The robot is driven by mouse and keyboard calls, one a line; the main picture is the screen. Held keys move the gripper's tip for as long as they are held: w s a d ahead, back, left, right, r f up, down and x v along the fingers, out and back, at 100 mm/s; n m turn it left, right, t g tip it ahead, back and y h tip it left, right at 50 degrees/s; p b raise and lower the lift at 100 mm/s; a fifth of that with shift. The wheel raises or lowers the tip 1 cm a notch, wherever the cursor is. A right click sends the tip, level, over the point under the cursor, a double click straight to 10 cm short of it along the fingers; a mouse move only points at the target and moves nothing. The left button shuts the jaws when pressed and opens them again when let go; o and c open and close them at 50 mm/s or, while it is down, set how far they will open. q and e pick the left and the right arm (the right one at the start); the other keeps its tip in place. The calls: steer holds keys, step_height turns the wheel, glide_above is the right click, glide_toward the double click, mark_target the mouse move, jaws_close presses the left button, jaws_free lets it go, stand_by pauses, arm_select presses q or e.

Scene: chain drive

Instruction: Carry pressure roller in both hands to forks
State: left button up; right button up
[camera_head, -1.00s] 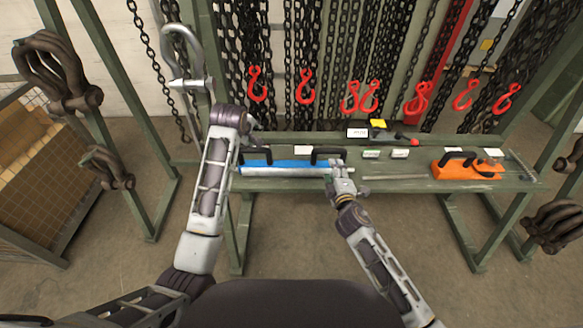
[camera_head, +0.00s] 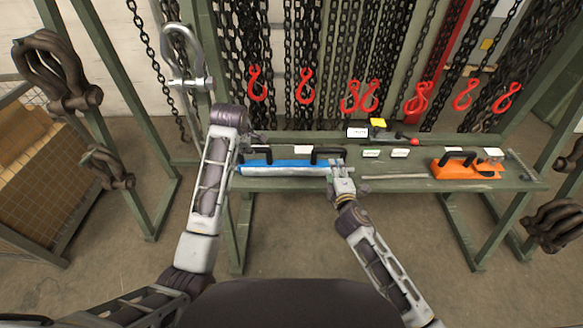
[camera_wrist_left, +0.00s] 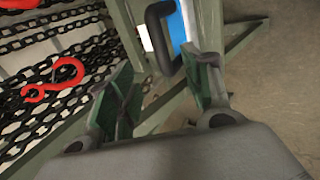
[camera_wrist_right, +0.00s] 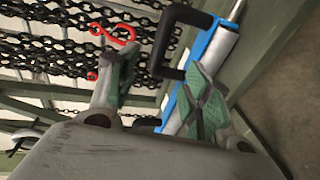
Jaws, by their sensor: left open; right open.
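A long blue and silver bar with two black handles (camera_head: 285,165), which looks like the pressure roller, lies along the left half of the green shelf. Its blue end and a black handle (camera_wrist_left: 160,40) show in the left wrist view, and its blue body (camera_wrist_right: 212,50) shows in the right wrist view. My left gripper (camera_wrist_left: 160,88) is open near the left end; the arm mostly hides it in the head view. My right gripper (camera_head: 338,168) is open at the right end, and its parted fingers (camera_wrist_right: 160,90) show beside the handle. I cannot make out any forks.
The green shelf (camera_head: 400,182) also carries an orange block with a black handle (camera_head: 465,168), small labels and a yellow-and-black item (camera_head: 378,123). Red hooks (camera_head: 307,86) on chains hang behind. Large shackles (camera_head: 185,55) hang at the left. The floor in front is clear.

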mark_target(329, 151)
arm_select(q)
steer(key=shift+f, duration=0.1)
arm_select(e)
steer(key=shift+w, duration=0.1)
arm_select(q)
steer(key=shift+x, duration=6.85)
arm_select(e)
steer(key=shift+x, duration=6.8)
steer(key=shift+f, duration=0.1)
arm_select(q)
jaws_close()
arm_select(e)
jaws_close()
arm_select(q)
steer(key=shift+w+r, duration=0.15)
steer(key=shift+r, duration=0.1)
arm_select(e)
steer(key=shift+w+r, duration=0.1)
steer(key=shift+r, duration=0.1)
